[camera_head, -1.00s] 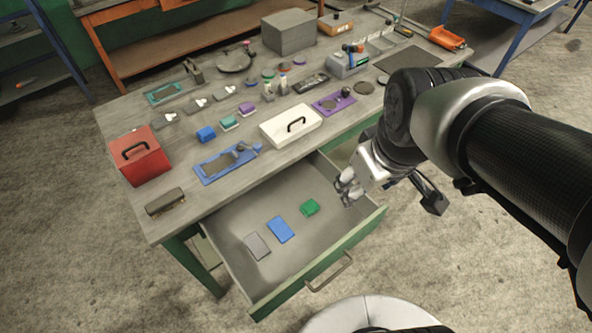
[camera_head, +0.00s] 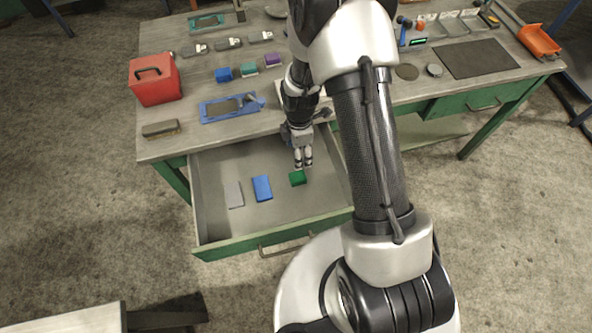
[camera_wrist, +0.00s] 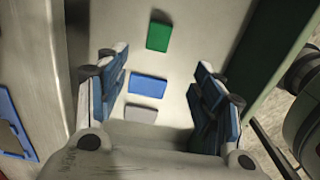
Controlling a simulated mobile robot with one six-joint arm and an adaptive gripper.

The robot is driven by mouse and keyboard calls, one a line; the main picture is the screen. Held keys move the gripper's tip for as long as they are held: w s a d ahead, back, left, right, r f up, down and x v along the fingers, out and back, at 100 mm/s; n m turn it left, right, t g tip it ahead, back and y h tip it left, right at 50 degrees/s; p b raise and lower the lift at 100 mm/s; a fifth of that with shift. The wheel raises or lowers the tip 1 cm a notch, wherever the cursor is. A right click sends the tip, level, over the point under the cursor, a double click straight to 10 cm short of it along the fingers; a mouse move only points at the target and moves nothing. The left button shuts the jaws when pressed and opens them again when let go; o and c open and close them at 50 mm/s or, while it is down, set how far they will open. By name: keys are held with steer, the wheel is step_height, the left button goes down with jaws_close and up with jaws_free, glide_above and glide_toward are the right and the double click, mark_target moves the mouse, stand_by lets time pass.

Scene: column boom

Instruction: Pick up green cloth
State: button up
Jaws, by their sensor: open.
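The green cloth (camera_head: 297,178) is a small folded block lying in the open drawer, to the right of a blue cloth. In the wrist view the green cloth (camera_wrist: 158,35) lies beyond my fingertips, toward the top of the picture. My gripper (camera_head: 303,160) is over the drawer, just behind the green cloth in the head view. I cannot tell the exact height of the fingertips above the drawer.
A blue cloth (camera_head: 262,188) and a grey cloth (camera_head: 234,194) lie left in the drawer (camera_head: 215,160). Drawer walls stand on both sides. The workbench above holds a red box (camera_head: 154,84), a blue tray (camera_head: 222,110) and other tools.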

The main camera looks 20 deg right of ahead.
steer(key=b, duration=0.3)
glide_above(298, 176)
step_height(298, 176, down, 11)
steer(key=shift+s+f, duration=0.15)
steer(key=shift+f, duration=0.05)
steer(key=shift+f+b, duration=1.05)
steer(key=shift+f, duration=1.9)
steer(key=shift+r, duration=0.1)
steer(key=c, duration=1.1)
steer(key=shift+r, duration=0.15)
steer(key=shift+c, duration=0.2)
